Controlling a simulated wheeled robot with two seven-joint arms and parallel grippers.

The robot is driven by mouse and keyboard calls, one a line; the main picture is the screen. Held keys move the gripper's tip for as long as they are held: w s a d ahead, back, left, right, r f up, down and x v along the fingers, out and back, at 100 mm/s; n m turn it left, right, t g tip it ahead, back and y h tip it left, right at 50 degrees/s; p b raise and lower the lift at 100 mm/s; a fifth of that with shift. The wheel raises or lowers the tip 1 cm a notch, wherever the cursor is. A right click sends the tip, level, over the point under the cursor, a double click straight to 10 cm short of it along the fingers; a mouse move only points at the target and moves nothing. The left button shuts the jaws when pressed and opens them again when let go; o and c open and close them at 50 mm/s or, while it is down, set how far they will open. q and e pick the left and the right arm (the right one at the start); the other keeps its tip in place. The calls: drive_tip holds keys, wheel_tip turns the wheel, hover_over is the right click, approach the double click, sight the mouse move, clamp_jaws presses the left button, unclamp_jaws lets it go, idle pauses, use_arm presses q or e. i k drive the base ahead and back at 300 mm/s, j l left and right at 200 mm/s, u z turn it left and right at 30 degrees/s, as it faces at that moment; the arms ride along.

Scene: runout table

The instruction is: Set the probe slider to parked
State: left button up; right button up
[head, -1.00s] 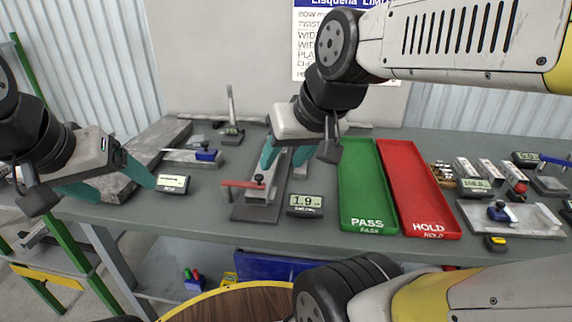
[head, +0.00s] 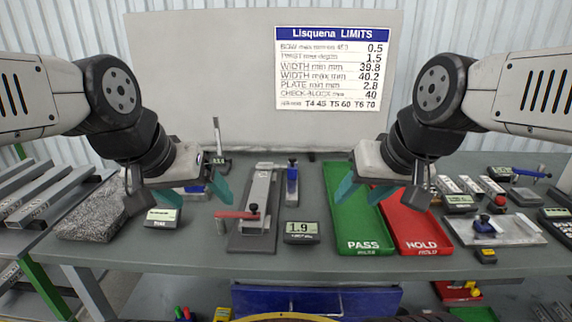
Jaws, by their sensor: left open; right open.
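A grey fixture (head: 258,205) with a red arm (head: 236,214) stands mid-table. Its small display (head: 301,232) reads 1.9. A narrow upright-looking rail with a blue block (head: 292,170) is just right of the fixture. Another blue part (head: 194,188) sits on the table partly behind my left gripper. I cannot tell which blue part is the probe slider, nor read its setting. My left gripper (head: 178,195) is open and empty, above the table left of the fixture. My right gripper (head: 362,190) is open and empty, over the green tray.
The green PASS tray (head: 358,227) and red HOLD tray (head: 413,232) lie right of the fixture. A granite block (head: 88,212) and another display (head: 161,217) are at left. A metal plate with a blue knob (head: 497,229) is at right. A limits sign (head: 332,70) hangs behind.

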sight(291, 168)
drive_tip(key=i+j+u, duration=0.2)
drive_tip(key=j+u, duration=0.2)
drive_tip(key=i+j+u, duration=0.2)
drive_tip(key=u, duration=0.25)
